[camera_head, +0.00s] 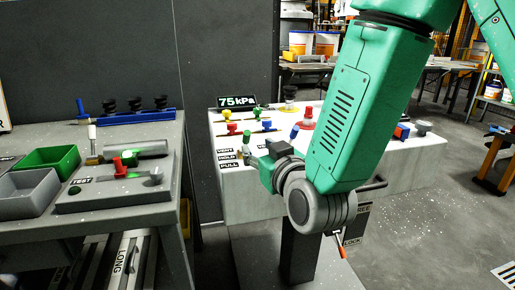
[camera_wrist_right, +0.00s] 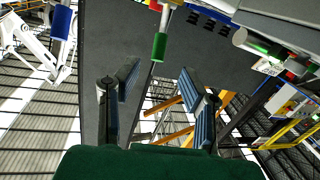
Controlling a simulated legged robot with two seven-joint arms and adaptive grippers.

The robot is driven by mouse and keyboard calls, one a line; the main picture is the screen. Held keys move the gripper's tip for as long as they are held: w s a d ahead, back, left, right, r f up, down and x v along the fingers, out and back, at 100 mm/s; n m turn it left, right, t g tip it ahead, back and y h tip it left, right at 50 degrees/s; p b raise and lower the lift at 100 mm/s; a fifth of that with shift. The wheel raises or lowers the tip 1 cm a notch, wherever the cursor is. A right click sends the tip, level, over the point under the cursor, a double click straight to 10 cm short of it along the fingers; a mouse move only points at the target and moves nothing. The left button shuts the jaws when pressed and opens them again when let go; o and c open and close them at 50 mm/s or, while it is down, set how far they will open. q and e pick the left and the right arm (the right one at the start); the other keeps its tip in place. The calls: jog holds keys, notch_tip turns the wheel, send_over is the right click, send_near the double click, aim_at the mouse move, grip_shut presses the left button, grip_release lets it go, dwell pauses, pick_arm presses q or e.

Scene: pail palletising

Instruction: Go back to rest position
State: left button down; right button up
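My right arm comes in from the upper right in the head view and hangs in front of the white console (camera_head: 250,197). Its grey wrist and the green hand end lie over the console's front edge; the fingers cannot be made out clearly there. In the right wrist view my right gripper (camera_wrist_right: 160,78) has its two dark ribbed fingers well apart, with nothing between them. My left gripper is in neither view.
The console carries coloured knobs and a 75 kPa display (camera_head: 238,101). Left of it, a grey bench (camera_head: 95,222) holds a green bin (camera_head: 50,160), a grey bin (camera_head: 28,192) and fixtures. Open floor (camera_head: 430,225) lies to the right.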

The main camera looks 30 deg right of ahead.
jog(key=shift+f, duration=0.1)
jog(key=s+f+g+y+p, duration=0.1)
jog(key=s+f+g, duration=0.3)
jog(key=f, duration=0.6)
jog(key=s+f+g+p, duration=0.1)
jog(key=s+f+g, duration=0.25)
jog(key=f, duration=0.75)
jog(key=s+d+f+g, duration=0.1)
jog(key=s+f+g, duration=0.3)
jog(key=s+f, duration=0.3)
jog(key=s+d+f+g+p, duration=0.1)
jog(key=s+f+g, duration=0.4)
jog(key=s, duration=1.1)
notch_tip(320, 180, down, 3)
jog(key=shift+s+d+f, duration=0.15)
jog(key=shift+d, duration=0.25)
